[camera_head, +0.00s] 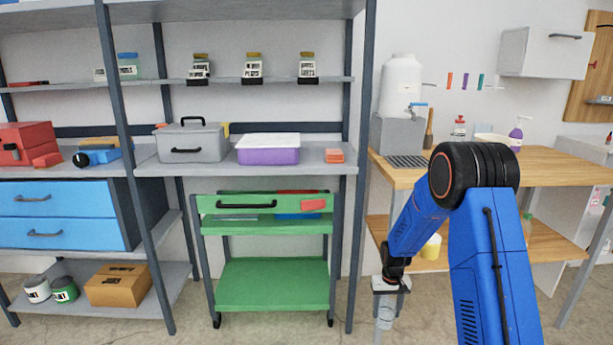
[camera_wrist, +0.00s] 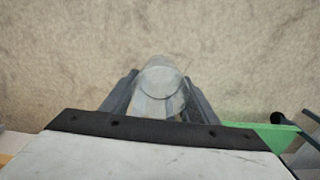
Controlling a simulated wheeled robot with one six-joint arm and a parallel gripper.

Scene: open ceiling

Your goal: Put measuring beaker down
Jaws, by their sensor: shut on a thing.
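My gripper (camera_head: 390,290) hangs at the end of my blue arm, low in front of the wooden table's left end. It is shut on a clear measuring beaker (camera_head: 386,316), which hangs below it over the floor. In the wrist view the beaker (camera_wrist: 161,88) sits between the two dark fingers of my gripper (camera_wrist: 160,95), with bare floor behind it. The beaker's lower end is near the bottom of the head view, and its markings are too small to read.
A wooden table (camera_head: 550,167) with a lower shelf (camera_head: 540,242) stands at the right, holding a white water dispenser (camera_head: 401,88) and bottles. A green cart (camera_head: 270,285) stands left of my gripper. Grey shelving (camera_head: 210,170) with boxes and jars fills the left.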

